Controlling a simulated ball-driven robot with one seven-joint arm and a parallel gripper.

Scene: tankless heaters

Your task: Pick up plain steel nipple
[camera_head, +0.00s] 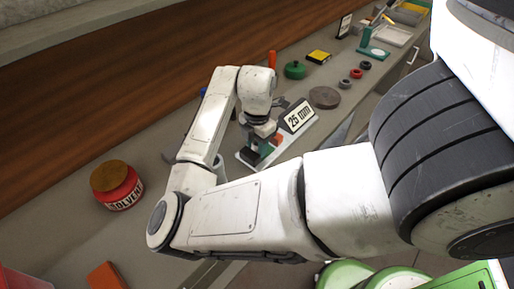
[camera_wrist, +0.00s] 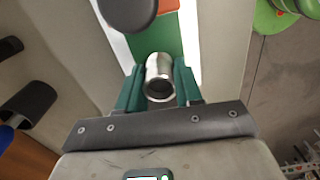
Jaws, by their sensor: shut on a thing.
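The plain steel nipple (camera_wrist: 159,68) is a short shiny hollow tube in the wrist view. It sits between the green fingers of my gripper (camera_wrist: 158,88), which is shut on it, and its open end faces the camera. In the head view my gripper (camera_head: 261,135) points down over a pale tray (camera_head: 243,157) beside a "25 mm" sign (camera_head: 298,117). The nipple cannot be made out there. Whether it touches the tray is unclear.
A red solvent can (camera_head: 117,186) stands on the bench at left. A brown disc (camera_head: 324,97), a green round container (camera_head: 295,70) and a yellow-topped box (camera_head: 319,57) lie beyond the sign. An orange block (camera_head: 106,276) is near the front.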

